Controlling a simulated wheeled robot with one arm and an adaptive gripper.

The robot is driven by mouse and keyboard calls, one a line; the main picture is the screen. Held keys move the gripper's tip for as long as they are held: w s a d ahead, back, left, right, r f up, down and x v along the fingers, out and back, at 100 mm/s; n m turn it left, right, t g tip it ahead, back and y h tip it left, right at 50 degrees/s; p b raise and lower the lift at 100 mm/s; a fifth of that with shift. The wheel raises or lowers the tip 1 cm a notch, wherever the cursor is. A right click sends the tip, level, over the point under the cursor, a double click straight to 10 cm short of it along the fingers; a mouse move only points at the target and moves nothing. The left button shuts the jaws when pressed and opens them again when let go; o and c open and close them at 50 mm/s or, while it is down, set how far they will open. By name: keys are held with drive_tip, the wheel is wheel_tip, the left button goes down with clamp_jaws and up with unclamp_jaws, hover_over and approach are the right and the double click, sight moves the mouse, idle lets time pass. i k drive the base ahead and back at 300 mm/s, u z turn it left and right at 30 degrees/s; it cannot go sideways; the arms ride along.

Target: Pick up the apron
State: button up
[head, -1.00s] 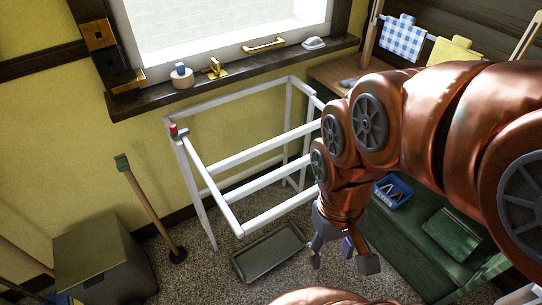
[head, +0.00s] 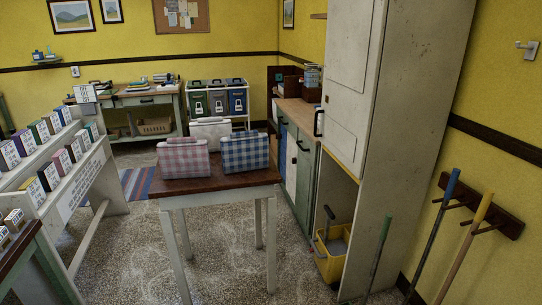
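I cannot make out a thing that is surely an apron. On a small table (head: 217,183) with a brown top and pale legs stand a pink-and-white checked bag-like item (head: 183,160), a blue-and-white checked one (head: 245,154) and a plain whitish one (head: 210,133) behind them. Each of the checked ones has a handle-like top. I cannot tell whether any of them is cloth. My gripper is not in view in the head view.
A white rack of small boxes (head: 80,170) stands at the left. A tall pale cabinet (head: 400,140) and a yellow bucket (head: 333,258) are on the right, with poles by a wall rack (head: 480,205). Bare floor (head: 225,250) lies around the table.

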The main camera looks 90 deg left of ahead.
sight(184, 157)
drive_tip(key=u, duration=3.75)
drive_tip(key=i, duration=0.85)
drive_tip(key=u, duration=0.4)
drive_tip(key=i, duration=2.25)
drive_tip(key=z, duration=0.05)
